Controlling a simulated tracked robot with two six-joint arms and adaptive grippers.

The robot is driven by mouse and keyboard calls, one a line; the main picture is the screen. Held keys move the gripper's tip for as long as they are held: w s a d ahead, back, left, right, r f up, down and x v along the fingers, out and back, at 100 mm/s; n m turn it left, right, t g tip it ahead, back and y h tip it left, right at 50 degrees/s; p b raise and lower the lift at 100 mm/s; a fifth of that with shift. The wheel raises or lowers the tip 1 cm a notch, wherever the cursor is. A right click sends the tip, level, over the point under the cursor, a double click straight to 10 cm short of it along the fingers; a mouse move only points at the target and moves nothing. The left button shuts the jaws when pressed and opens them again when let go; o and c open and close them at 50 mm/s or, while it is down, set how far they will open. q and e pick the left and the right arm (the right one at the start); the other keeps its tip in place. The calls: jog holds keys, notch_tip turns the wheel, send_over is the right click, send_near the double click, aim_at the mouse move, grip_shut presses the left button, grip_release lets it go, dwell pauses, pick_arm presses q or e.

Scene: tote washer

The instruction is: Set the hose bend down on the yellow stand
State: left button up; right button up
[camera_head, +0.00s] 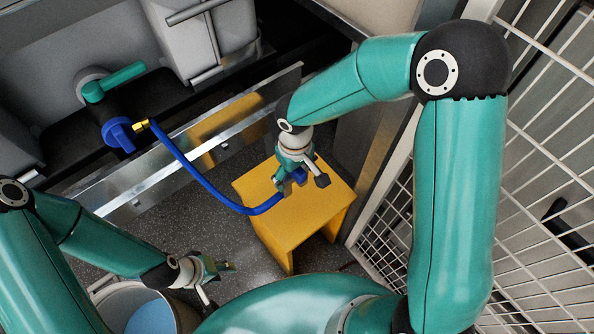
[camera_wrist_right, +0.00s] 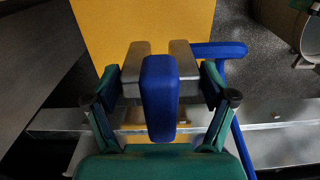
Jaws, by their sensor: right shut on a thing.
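The blue hose (camera_head: 190,170) runs from a brass fitting at a blue coupling (camera_head: 118,133) on the machine down to my right gripper. My right gripper (camera_head: 290,184) is over the yellow stand (camera_head: 297,220) and is shut on the blue hose bend (camera_head: 300,176). In the right wrist view the hose bend (camera_wrist_right: 159,95) sits between the two finger pads, with the yellow stand (camera_wrist_right: 120,30) behind it. I cannot tell whether the bend touches the stand top. My left gripper (camera_head: 222,268) is at the lower left, away from the stand; its fingers look apart and empty.
A metal rail (camera_head: 150,180) runs along the machine's front, behind the stand. A white mesh fence (camera_head: 545,130) stands at the right. A bucket with blue contents (camera_head: 110,305) stands at the lower left. Speckled floor lies left of the stand.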

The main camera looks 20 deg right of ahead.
jog(key=shift+s+f+b, duration=0.15)
jog(key=shift+f+b, duration=0.15)
jog(key=shift+b, duration=0.2)
notch_tip(320, 180, down, 6)
jog(key=b, duration=0.6)
jog(key=shift+f, duration=0.2)
jog(key=shift+f, duration=0.1)
jog(key=shift+f+b, duration=0.3)
jog(key=shift+b, duration=0.35)
jog(key=shift+f, duration=0.15)
jog(key=shift+f+b, duration=0.55)
jog(key=shift+b, duration=0.15)
dwell(0.3)
